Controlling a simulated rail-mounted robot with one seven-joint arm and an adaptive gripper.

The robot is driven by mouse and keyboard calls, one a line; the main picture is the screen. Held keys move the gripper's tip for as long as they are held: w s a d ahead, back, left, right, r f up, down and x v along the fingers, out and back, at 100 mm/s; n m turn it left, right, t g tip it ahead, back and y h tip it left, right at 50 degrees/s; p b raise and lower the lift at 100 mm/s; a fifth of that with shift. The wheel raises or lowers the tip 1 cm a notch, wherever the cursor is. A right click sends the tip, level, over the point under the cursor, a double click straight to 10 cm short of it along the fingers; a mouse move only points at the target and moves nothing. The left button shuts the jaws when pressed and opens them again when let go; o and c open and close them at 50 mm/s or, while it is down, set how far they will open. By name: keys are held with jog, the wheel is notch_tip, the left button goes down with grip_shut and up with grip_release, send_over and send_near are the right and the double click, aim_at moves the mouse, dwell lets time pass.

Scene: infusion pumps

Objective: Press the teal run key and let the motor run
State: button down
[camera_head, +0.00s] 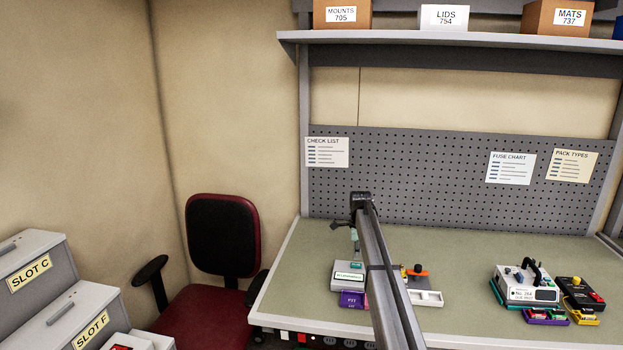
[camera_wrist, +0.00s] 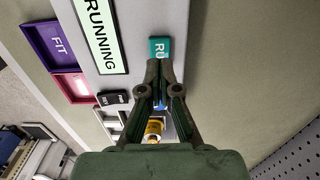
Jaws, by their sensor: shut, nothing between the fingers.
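The grey pump (camera_head: 346,284) stands on the bench, with a lit green display (camera_head: 349,275). In the wrist view the display (camera_wrist: 103,35) reads RUNNING. The teal run key (camera_wrist: 159,47) is beside it on the pump's face (camera_wrist: 140,30), its lettering partly covered. My gripper (camera_wrist: 158,66) is shut and empty, its fingertips at the near edge of the teal key. Whether they touch or press it, I cannot tell. In the head view the gripper (camera_head: 355,240) hangs just above the pump, with my arm in front. The motor cannot be made out.
A purple FIT tray (camera_wrist: 58,45) lies beside the pump, also in the head view (camera_head: 354,300). A black key (camera_wrist: 115,97) is on the pump's face. A white compartment tray (camera_head: 428,297) is to the right. Another device (camera_head: 527,285) stands farther right.

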notch_tip(320, 180, up, 5)
jog(key=shift+r+p, duration=0.1)
jog(key=shift+p, duration=0.8)
